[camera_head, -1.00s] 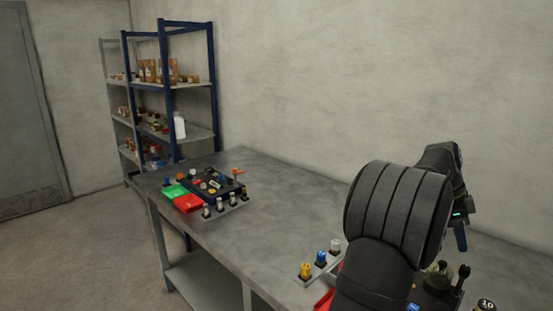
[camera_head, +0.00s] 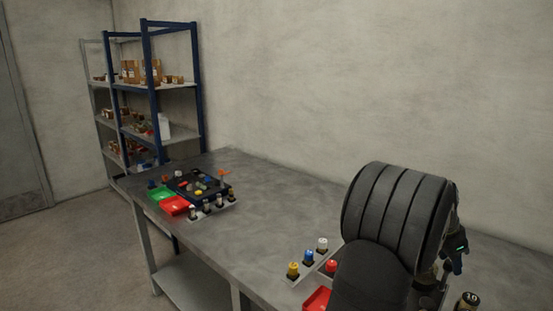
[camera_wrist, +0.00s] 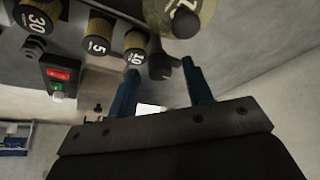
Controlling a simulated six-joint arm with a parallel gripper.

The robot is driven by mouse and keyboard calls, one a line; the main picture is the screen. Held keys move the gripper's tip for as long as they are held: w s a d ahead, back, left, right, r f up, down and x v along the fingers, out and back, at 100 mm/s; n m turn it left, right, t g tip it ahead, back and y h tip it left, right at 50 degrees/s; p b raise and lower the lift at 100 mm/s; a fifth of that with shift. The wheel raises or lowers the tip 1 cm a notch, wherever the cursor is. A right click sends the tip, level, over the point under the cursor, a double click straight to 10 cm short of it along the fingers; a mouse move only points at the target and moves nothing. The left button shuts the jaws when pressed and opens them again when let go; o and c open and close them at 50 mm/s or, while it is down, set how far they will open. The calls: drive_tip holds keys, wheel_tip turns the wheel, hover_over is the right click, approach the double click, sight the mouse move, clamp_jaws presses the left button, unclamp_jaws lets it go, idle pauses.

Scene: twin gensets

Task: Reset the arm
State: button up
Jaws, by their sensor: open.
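My gripper shows in the wrist view (camera_wrist: 160,85), with two blue fingers apart and nothing between them. A knob marked 10 (camera_head: 468,301) stands at the lower right edge there.
The grey table (camera_head: 240,200) has clear room in its middle. Yellow, blue and white knobs (camera_head: 308,257) stand near my arm. A blue shelf (camera_head: 175,85) stands behind.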

drive_tip(key=n+t, duration=0.1)
drive_tip(key=n, duration=0.2)
drive_tip(key=n+t, duration=0.1)
drive_tip(key=n, duration=0.2)
drive_tip(key=shift+s, duration=0.2)
drive_tip(key=shift+s+d+n+t+y, duration=0.1)
drive_tip(key=shift+n+t+y, duration=0.4)
drive_tip(key=shift+n, duration=1)
drive_tip(key=shift+d+n+t+y, duration=0.1)
drive_tip(key=shift+n+t+y, duration=0.4)
drive_tip(key=shift+n, duration=1)
drive_tip(key=o, duration=1.2)
drive_tip(key=w+a+r+g, duration=0.1)
drive_tip(key=a, duration=0.1)
drive_tip(key=w+a+r+g, duration=0.1)
drive_tip(key=w+a+r, duration=0.2)
drive_tip(key=a+r, duration=0.1)
drive_tip(key=a, duration=0.1)
drive_tip(key=shift+w+a+m+g, duration=0.1)
drive_tip(key=shift+w+m+g, duration=0.05)
drive_tip(key=shift+m+g, duration=0.2)
drive_tip(key=w+a+r+m+g+h, duration=0.1)
drive_tip(key=a+r+m+g+h, duration=0.15)
drive_tip(key=a+r, duration=0.3)
drive_tip(key=shift+y, duration=0.25)
drive_tip(key=x, duration=0.9)
drive_tip(key=shift+w+d+f, duration=0.15)
drive_tip(key=shift+d+f, duration=0.1)
drive_tip(key=shift+d, duration=0.2)
